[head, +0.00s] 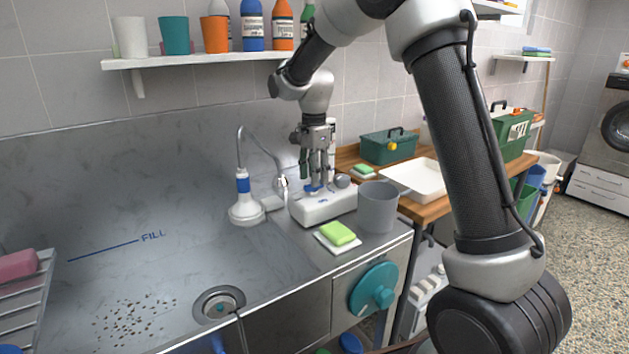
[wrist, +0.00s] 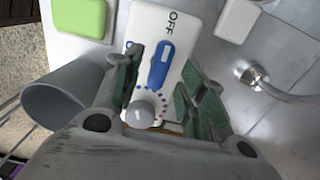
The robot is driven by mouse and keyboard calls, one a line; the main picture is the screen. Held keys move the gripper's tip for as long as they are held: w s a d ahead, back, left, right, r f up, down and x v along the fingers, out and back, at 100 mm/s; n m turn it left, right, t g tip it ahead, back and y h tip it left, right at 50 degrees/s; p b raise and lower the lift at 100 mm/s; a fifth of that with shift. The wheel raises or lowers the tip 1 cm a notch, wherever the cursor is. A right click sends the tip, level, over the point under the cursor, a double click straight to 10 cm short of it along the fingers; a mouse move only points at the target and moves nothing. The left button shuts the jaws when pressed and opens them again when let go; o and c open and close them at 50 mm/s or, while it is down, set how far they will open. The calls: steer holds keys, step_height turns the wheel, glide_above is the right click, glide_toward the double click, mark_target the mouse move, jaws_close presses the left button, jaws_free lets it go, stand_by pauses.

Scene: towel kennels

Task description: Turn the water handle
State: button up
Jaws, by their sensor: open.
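The water handle is a blue lever (wrist: 161,64) on top of a white box (wrist: 184,22) marked OFF, with a ring of blue dots and a round grey knob (wrist: 144,112) at one end. In the head view the white box (head: 326,207) sits on the sink's right rim, and only a little of the blue lever shows under my gripper. My gripper (head: 318,183) points down just over the box. In the wrist view its green-padded fingers (wrist: 160,82) are open, one on each side of the lever. I cannot tell whether they touch it.
A grey cup (head: 378,208) and a green sponge (head: 338,233) stand close to the box. A shower head (head: 246,208) with a hose is at its left. A teal wheel (head: 373,289) is on the sink front. The sink basin (head: 150,270) is mostly clear, with specks near the drain.

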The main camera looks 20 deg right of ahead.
steer(key=shift+f, duration=1.1)
jaws_close()
steer(key=shift+n, duration=0.4)
steer(key=n, duration=0.4)
steer(key=shift+n, duration=0.4)
steer(key=n, duration=0.6)
jaws_free()
